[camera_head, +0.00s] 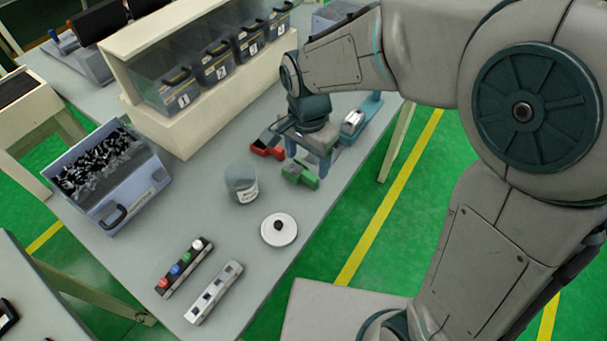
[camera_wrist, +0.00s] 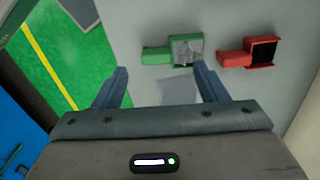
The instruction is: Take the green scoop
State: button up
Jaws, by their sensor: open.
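The green scoop (camera_head: 300,174) lies on the grey table near its right edge, in the head view. In the wrist view the green scoop (camera_wrist: 157,55) lies ahead of the fingertips, its handle to the left and its pan to the right. The pan holds or shows a greyish, partly clear surface. My gripper (camera_head: 312,158) is above the table over the scoop. In the wrist view my gripper (camera_wrist: 160,80) is open, with nothing between its fingers. The right fingertip appears close to the pan; I cannot tell whether it touches.
A red scoop (camera_wrist: 248,52) lies just right of the green one. A clear jar (camera_head: 241,183), a white lid (camera_head: 279,230), a block with coloured knobs (camera_head: 185,267) and a grey slotted bar (camera_head: 213,292) stand nearby. A blue bin (camera_head: 112,190) of black clips is at the left.

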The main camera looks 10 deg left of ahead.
aim_at(310, 175)
jog(key=f, duration=0.6)
jog(key=shift+w+d+f, duration=0.1)
jog(key=shift+d+f, duration=0.15)
jog(key=c, duration=1.1)
